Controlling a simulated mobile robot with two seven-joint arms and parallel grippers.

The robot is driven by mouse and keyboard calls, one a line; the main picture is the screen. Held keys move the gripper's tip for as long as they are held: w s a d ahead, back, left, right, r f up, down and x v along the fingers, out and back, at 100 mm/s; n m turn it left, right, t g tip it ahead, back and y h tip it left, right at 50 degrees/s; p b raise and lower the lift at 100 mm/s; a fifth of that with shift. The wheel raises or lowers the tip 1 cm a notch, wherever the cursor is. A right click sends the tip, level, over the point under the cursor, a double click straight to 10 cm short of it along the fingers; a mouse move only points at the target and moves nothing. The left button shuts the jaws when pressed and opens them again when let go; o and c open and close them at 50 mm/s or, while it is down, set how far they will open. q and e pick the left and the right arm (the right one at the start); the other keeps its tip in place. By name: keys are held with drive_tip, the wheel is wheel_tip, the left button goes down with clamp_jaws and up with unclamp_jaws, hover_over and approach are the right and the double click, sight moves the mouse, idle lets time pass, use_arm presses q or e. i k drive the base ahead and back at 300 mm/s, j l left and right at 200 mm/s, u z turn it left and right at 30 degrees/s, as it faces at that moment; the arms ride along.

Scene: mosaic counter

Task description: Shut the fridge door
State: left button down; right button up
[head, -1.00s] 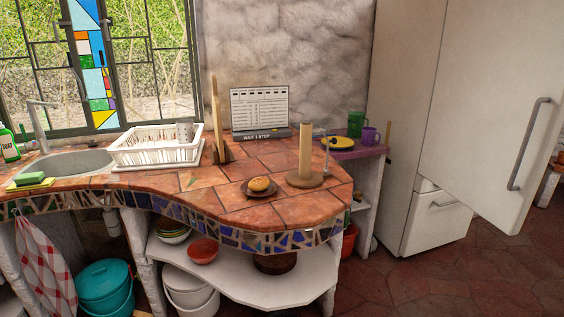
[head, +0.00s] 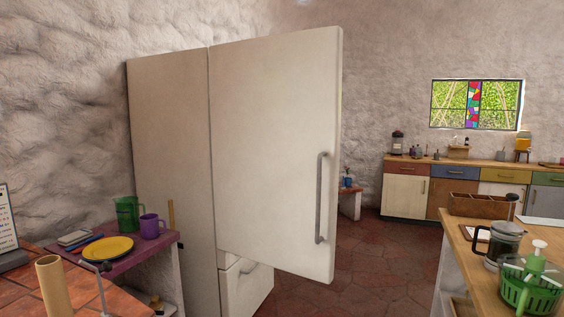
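The fridge (head: 170,150) stands against the wall at the centre left, tall and off-white. Its upper door (head: 268,150) stands open, swung out toward the right, with its outer face toward me. A grey vertical handle (head: 321,198) is near the door's free edge. Below it, the lower drawer front (head: 240,290) is partly hidden by the door and looks closed. The inside of the fridge is hidden. Neither of my grippers shows in the head view.
A tiled counter with a paper towel holder (head: 53,288) is at lower left. A purple side shelf holds a yellow plate (head: 107,248), a green pitcher (head: 127,214) and a purple mug (head: 149,226). A wooden counter with a French press (head: 503,243) is at right. Red floor (head: 375,262) between is clear.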

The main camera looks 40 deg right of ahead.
sight(276, 100)
drive_tip(key=j+z, duration=0.1)
drive_tip(key=z, duration=1.15)
